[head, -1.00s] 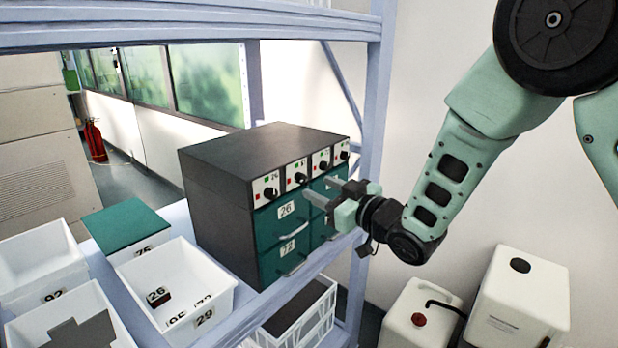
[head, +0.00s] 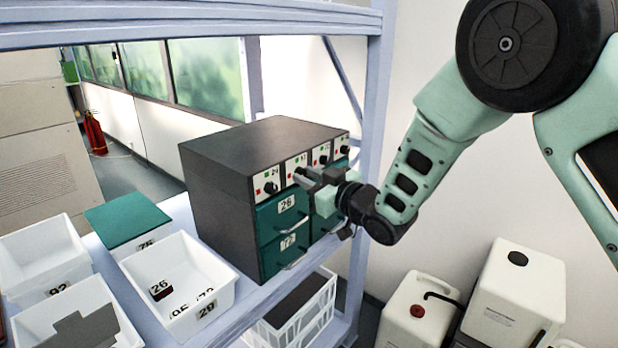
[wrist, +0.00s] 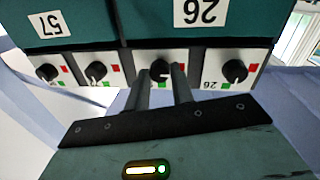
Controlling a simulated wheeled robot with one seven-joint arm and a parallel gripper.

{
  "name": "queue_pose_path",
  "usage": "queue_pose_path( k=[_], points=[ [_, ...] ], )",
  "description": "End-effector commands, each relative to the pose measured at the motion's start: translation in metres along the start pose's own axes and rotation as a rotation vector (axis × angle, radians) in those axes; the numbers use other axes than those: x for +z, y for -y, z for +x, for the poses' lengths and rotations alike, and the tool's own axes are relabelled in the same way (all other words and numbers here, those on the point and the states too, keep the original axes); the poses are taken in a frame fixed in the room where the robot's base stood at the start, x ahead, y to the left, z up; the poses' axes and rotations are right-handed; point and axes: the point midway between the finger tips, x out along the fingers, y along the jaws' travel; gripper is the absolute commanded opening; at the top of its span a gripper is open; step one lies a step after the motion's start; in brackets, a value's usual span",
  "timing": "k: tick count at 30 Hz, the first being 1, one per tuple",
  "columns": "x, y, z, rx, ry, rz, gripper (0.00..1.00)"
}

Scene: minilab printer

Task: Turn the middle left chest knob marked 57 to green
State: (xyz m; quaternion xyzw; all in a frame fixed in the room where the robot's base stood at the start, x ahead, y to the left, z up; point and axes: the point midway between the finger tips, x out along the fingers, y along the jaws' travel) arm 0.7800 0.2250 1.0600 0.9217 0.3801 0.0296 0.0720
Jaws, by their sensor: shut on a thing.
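The dark chest (head: 215,200) stands on the shelf with a row of black knobs above green drawers. In the wrist view, which looks upside down, my gripper (wrist: 160,85) has its two fingers closed around the middle left knob (wrist: 160,68), third from the left there. A red square shows beside it. The outer left knob (wrist: 235,71) is marked 26 and is free. In the head view my gripper (head: 308,180) covers the middle left knob.
Two other knobs, the middle right one (wrist: 96,71) and the outer right one (wrist: 47,72), are close by. Drawer handles (head: 292,228) stick out below my gripper. A shelf post (head: 372,130) rises right of the chest. White bins (head: 215,270) stand at the left.

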Motion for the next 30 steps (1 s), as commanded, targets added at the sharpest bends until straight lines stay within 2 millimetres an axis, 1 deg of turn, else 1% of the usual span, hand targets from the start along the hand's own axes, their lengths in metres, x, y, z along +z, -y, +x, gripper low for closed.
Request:
queue_pose_path(
  k=[5, 11, 17, 30],
  points=[
    [-0.0002, -0.0002, -0.0001, 0.0, 0.002, 0.021, 0.01],
    [-0.0001, -0.001, -0.0003, 0.0, 0.012, 0.106, 0.01],
    [-0.0008, -0.0018, -0.0005, -0.003, 0.031, 0.259, 0.01],
    [-0.0027, -0.0037, -0.0007, -0.009, 0.085, 0.675, 0.01]
  ],
)
